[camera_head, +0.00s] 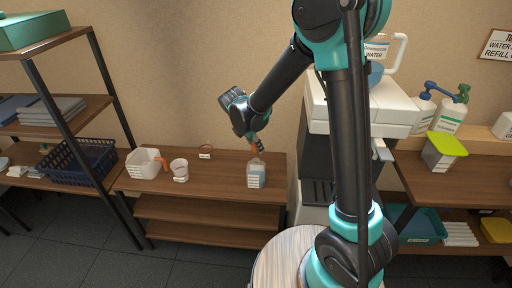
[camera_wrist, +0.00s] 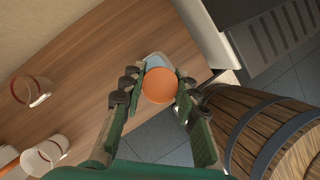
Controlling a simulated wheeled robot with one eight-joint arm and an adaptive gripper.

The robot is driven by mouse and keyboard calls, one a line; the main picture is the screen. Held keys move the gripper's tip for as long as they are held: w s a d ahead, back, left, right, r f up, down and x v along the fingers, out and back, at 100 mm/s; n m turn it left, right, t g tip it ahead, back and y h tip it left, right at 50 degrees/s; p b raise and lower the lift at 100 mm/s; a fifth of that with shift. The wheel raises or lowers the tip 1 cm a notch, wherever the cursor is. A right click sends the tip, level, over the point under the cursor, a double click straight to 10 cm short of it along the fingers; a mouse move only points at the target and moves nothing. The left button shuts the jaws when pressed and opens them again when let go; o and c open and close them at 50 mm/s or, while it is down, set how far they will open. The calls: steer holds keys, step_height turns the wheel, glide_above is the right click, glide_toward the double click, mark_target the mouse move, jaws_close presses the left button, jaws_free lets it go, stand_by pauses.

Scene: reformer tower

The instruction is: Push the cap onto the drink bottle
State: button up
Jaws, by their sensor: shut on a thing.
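The orange cap (camera_wrist: 159,86) sits between the fingertips of my gripper (camera_wrist: 158,80), which is shut on it. In the head view my gripper (camera_head: 254,143) points down over the drink bottle (camera_head: 256,175), a pale, translucent bottle with a white label, upright near the right end of the wooden shelf. The cap also shows there as a small orange patch (camera_head: 256,150) at the bottle's top. In the wrist view the cap covers most of the bottle; only a bluish-grey part (camera_wrist: 155,60) shows behind it. I cannot tell whether cap and bottle touch.
A white and dark machine (camera_head: 316,165) is close right of the bottle. A wooden barrel (camera_wrist: 265,135) stands nearby.

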mark_target(258, 160)
steer(key=shift+f, duration=2.1)
steer(key=shift+f, duration=1)
steer(key=o, duration=0.8)
steer(key=shift+o, duration=0.2)
steer(key=shift+r, duration=0.1)
steer(key=shift+r, duration=2.9)
steer(key=shift+s, duration=0.1)
